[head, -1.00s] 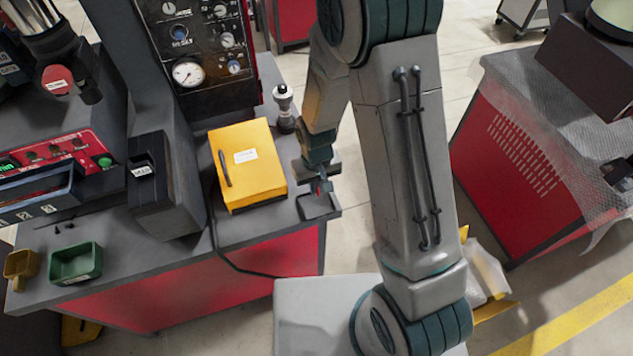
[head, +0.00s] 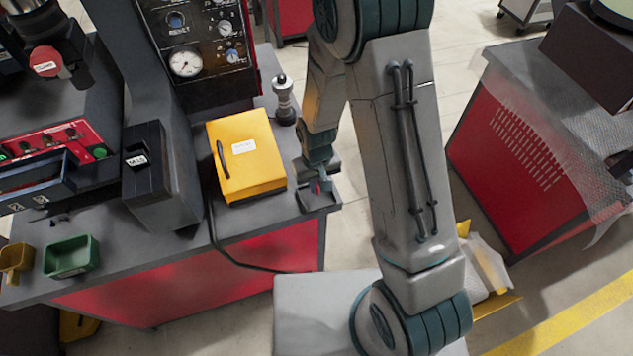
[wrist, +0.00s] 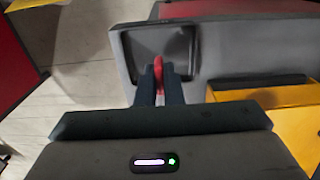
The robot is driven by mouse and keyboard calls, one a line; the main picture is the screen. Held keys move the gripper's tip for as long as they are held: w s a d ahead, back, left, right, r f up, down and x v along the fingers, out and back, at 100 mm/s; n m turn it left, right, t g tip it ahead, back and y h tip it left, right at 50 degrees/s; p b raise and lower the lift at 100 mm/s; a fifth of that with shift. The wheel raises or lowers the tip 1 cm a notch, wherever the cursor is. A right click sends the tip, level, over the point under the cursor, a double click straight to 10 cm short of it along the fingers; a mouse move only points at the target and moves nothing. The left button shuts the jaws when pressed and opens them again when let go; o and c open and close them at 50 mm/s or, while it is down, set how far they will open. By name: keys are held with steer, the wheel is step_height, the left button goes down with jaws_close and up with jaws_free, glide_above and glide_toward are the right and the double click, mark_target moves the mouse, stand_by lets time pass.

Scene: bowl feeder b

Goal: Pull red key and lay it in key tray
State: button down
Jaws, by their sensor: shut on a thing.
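The red key (wrist: 158,68) is upright between the two fingers of my gripper (wrist: 160,82) in the wrist view. My gripper is shut on it. In the head view, my gripper (head: 320,184) is low over the key tray (head: 329,203), with a small bit of red at its tips. The key tray, a shallow dark grey square, also shows in the wrist view (wrist: 186,42), with the key in front of its recess. I cannot tell whether the key touches the tray floor. The fingers hide part of the key.
A yellow box (head: 245,165) sits left of the tray on the grey bench. A dark gauge panel (head: 195,45) and a small black-and-silver fitting (head: 284,98) stand behind. A green bin (head: 71,257) is at far left. The bench edge is close to the tray.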

steer(key=shift+f+b, duration=0.45)
steer(key=shift+f, duration=0.1)
steer(key=c, duration=1.5)
jaws_free()
steer(key=shift+r, duration=0.15)
steer(key=shift+r+b, duration=0.7)
steer(key=shift+r, duration=6.1)
